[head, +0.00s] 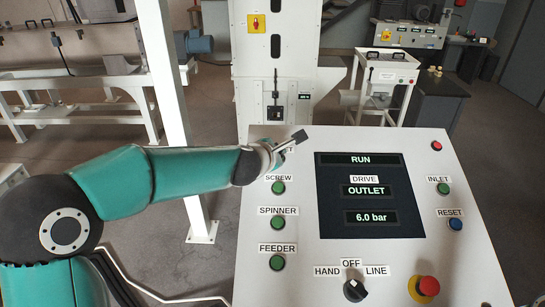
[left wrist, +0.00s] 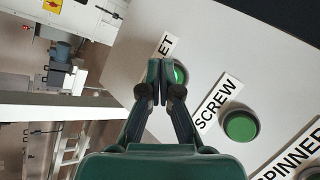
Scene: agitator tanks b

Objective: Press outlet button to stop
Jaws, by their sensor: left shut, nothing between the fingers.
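The control panel (head: 290,215) is light grey with a dark screen (head: 370,225) reading RUN, DRIVE OUTLET and 6.0 bar. My left gripper (head: 297,138) is shut and empty over the panel's upper left corner. It hides the button there and most of its label in the head view. In the left wrist view, part of a green button (left wrist: 180,74) shows just behind the shut fingertips (left wrist: 160,66). Its partly covered label (left wrist: 164,46) ends in "ET". I cannot tell whether the fingers touch the button. My right gripper is out of view.
Below are green buttons SCREW (head: 278,188), SPINNER (head: 278,236) and FEEDER (head: 277,263). Green INLET (head: 443,188) and blue RESET (head: 455,224) are on the right. A selector (head: 354,289) and red stop knob (head: 428,286) sit at the front. A white post (head: 166,80) stands left.

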